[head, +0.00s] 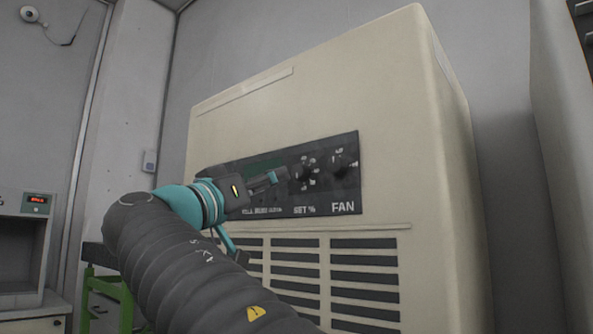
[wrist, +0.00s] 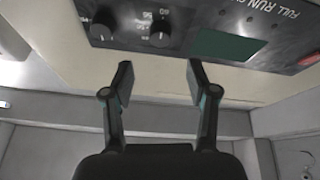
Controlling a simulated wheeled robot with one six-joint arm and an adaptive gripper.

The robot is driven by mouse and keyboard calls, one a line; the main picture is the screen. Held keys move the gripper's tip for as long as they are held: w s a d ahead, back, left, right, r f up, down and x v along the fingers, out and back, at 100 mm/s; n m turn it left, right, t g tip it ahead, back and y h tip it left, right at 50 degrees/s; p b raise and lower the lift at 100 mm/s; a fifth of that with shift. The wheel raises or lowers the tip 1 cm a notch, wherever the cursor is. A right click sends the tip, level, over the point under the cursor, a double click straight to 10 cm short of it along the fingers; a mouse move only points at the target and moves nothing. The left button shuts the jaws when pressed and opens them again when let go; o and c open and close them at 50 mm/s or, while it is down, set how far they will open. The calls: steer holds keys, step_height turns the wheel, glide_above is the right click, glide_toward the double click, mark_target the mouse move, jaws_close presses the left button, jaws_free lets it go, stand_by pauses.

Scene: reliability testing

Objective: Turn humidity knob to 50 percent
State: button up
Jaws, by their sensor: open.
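The humidity knob (head: 307,174) is a small dark knob above the "SET %" label on the black control panel (head: 305,209). It also shows in the wrist view (wrist: 160,36), with pale numerals around it; I cannot read its setting. My gripper (head: 262,216) is open and empty, just left of the knob in the head view. One finger partly overlaps the panel and its tip appears close to the knob's left side. In the wrist view my gripper (wrist: 160,77) has its fingers spread, and the knob appears beyond the gap between them, apart from both.
The fan knob (head: 342,163) is close to the right of the humidity knob. A dark green display (head: 264,166) lies to its left. The panel is on a cream cabinet (head: 385,85) with vent slats (head: 365,276) below. A device with a red readout (head: 37,202) stands far left.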

mark_target(297, 171)
steer(key=p+x, duration=0.1)
steer(key=x, duration=0.7)
steer(key=shift+p, duration=0.4)
